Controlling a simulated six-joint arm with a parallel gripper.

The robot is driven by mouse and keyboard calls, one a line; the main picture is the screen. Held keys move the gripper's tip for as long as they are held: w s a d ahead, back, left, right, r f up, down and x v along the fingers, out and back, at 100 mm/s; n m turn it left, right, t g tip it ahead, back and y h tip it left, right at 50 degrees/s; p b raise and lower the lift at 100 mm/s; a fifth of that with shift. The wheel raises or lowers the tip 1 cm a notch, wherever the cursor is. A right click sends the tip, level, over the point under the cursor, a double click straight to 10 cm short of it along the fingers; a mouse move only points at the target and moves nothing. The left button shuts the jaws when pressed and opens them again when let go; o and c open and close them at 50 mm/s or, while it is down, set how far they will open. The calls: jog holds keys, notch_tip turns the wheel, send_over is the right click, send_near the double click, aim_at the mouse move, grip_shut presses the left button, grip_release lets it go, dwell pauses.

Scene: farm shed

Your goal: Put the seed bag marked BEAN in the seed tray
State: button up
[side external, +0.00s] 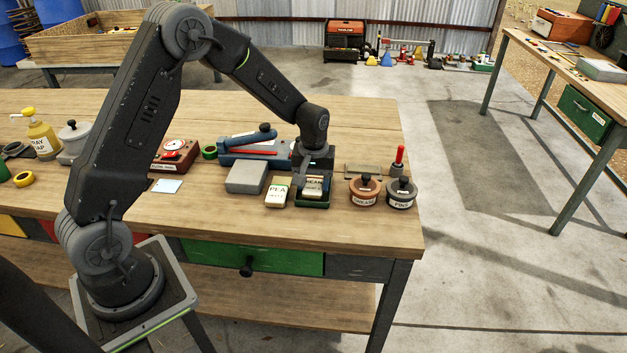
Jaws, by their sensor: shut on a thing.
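The seed bag marked BEAN (314,187) is a small pale packet with a dark label. My gripper (313,178) points down and is shut on it. The seed tray (313,206) is a small dark green tray near the table's front right. The bag is at the tray, within its outline in this view; I cannot tell whether it touches the tray floor. The gripper hides the bag's upper part and the tray's back. A second bag, marked PEA (277,192), stands just left of the tray.
A grey box (246,177) stands left of the PEA bag. Lidded pots marked THREAD (364,190) and PINS (401,193) stand close on the right. A blue tool (254,147) lies behind. The table (225,220) is clear in front.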

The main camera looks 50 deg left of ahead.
aim_at(314, 184)
jog(key=shift+f, duration=0.65)
jog(key=o, duration=1)
jog(key=shift+o, duration=0.3)
notch_tip(314, 184, up, 14)
jog(key=s+d+r+m+t, duration=0.35)
jog(key=s+d+r, duration=0.25)
jog(key=s+r, duration=0.5)
jog(key=s+d+f+m+t, duration=0.1)
jog(key=s+m, duration=0.4)
jog(key=s, duration=0.8)
jog(key=shift+s+d+f+t, duration=0.15)
jog(key=shift+s+d+t, duration=0.1)
jog(key=shift+d+t, duration=0.5)
